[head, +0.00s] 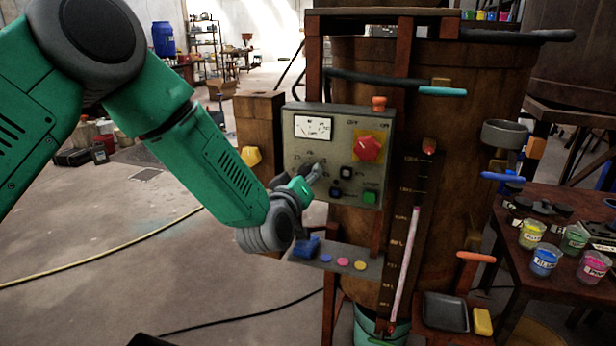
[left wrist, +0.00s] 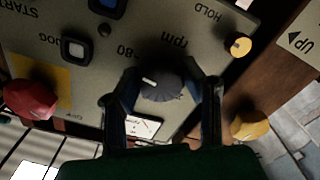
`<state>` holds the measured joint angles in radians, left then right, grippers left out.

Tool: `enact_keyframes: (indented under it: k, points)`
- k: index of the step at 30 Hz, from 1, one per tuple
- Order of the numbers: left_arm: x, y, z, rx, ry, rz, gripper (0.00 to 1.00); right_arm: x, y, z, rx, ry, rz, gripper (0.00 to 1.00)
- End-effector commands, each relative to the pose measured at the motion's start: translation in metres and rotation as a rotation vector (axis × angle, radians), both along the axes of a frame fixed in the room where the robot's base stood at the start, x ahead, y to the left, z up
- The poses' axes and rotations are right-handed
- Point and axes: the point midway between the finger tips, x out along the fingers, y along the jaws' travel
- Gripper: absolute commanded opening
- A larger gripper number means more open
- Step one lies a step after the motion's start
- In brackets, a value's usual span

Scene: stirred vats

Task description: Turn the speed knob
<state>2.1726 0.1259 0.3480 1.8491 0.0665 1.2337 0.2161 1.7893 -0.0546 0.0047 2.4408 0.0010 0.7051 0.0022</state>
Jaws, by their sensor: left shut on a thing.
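The dark grey speed knob (left wrist: 160,82) with a white mark sits on the grey control panel (left wrist: 262,14), beside the printed "rpm" and "80". My left gripper (left wrist: 163,92) has a finger on each side of the knob and is shut on it. In the head view my left gripper (head: 311,177) reaches the lower left part of the control panel (head: 296,148) and hides most of the knob. A dial gauge (head: 314,127) is above it. The wrist view shows the panel upside down. My right gripper is not in view.
A yellow knob (head: 251,156) is on the wooden post at left. A shelf with coloured discs (head: 343,261) is below. A table with paint cups (head: 545,258) stands right.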

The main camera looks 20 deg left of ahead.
Motion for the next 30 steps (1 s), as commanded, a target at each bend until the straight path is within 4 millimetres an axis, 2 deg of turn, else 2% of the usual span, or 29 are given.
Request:
enact_keyframes:
  k: [2, 3, 4, 13, 17, 30]
  points:
    - [-0.003, 0.0, -0.007, 0.003, 0.016, -0.001, 0.07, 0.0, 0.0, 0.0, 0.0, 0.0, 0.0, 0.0]
    - [-0.002, 0.0, -0.007, 0.003, 0.015, -0.002, 0.5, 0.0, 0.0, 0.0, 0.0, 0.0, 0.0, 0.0]
    - [-0.002, 0.0, -0.007, 0.002, 0.015, -0.001, 0.56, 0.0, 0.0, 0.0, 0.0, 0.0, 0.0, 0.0]
    - [-0.001, 0.0, -0.002, -0.001, 0.004, -0.001, 0.56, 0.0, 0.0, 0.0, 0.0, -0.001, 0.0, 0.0]
    - [-0.01, 0.0, -0.001, -0.001, 0.005, -0.001, 0.56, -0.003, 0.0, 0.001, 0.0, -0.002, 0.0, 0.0]
    - [-0.096, 0.004, -0.003, 0.0, 0.01, -0.002, 0.56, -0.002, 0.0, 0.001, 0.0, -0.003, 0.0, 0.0]
